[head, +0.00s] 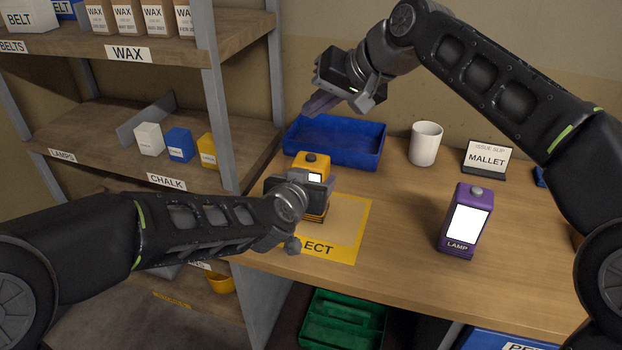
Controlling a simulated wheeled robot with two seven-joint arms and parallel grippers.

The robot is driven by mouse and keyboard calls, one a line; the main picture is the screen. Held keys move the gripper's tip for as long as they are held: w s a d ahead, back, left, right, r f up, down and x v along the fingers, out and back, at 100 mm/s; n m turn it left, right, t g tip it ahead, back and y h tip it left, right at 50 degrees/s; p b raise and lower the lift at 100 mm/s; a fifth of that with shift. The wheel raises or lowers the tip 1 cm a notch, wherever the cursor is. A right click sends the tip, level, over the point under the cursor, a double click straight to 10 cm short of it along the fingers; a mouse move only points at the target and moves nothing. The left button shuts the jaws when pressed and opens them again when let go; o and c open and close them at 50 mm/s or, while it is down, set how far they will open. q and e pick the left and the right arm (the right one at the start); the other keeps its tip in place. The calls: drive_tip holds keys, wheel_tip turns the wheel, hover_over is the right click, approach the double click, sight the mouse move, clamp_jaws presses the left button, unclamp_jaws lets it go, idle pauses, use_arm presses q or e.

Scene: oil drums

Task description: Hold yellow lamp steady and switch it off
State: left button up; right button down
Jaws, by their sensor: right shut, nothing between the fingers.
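The yellow lamp (311,160) stands upright on the yellow-bordered mat (350,225) on the bench. It has a dark button on top, and a small white patch of its panel shows. My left gripper (303,190) is in front of the lamp at mid-height and hides much of it. Its fingers are not clear, so I cannot tell whether they grip the lamp. My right gripper (320,103) is shut and empty, above the blue tray, higher than the lamp and behind it in the picture.
A blue tray (345,140) lies behind the lamp. A white mug (425,144), a MALLET slip stand (485,158) and a purple lamp (464,220) with a bright white panel stand to the right. Shelves (85,145) with small boxes are at left. A green crate (342,320) sits below the bench.

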sight(315, 162)
drive_tip(key=shift+f, duration=3.65)
drive_tip(key=shift+f, duration=0.45)
drive_tip(key=shift+r, duration=0.55)
wheel_tip(315, 162, up, 6)
drive_tip(key=shift+f, duration=0.1)
